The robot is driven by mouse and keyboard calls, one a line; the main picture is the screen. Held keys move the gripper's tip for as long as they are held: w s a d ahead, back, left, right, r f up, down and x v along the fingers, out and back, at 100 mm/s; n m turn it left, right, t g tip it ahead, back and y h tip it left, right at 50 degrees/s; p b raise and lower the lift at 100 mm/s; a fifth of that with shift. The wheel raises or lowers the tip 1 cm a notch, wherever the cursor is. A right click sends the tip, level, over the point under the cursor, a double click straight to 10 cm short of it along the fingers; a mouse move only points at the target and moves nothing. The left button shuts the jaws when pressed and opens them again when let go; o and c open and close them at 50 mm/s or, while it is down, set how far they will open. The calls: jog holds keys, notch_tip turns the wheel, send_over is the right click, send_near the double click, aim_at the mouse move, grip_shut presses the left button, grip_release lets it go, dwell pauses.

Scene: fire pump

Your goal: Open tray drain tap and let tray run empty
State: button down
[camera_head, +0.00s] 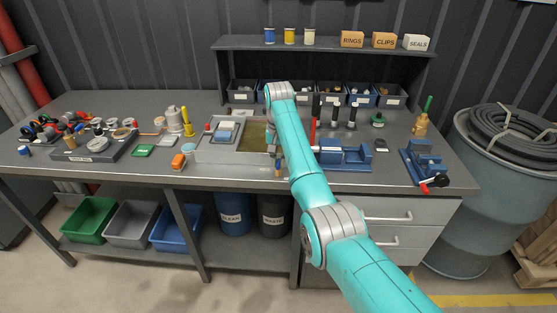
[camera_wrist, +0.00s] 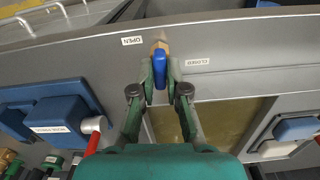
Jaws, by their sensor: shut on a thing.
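The grey tray (camera_head: 205,154) sits on the bench, left of my arm in the head view. Murky yellow-brown liquid (camera_wrist: 215,130) shows in it in the wrist view. The drain tap has a brass body (camera_wrist: 160,47) and a blue handle (camera_wrist: 159,70). The handle stands between an OPEN label (camera_wrist: 132,41) and a CLOSED label (camera_wrist: 198,62), in line with the brass body and pointing at neither label. My gripper (camera_wrist: 160,78) is shut on the blue handle, a finger on each side.
A dark WASTE bin (camera_head: 273,214) and a blue CLEAN bin (camera_head: 233,213) stand under the bench. Several small tools and parts crowd the left of the bench.

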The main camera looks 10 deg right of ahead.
jog(key=shift+n, duration=0.6)
jog(key=c, duration=1.2)
grip_release()
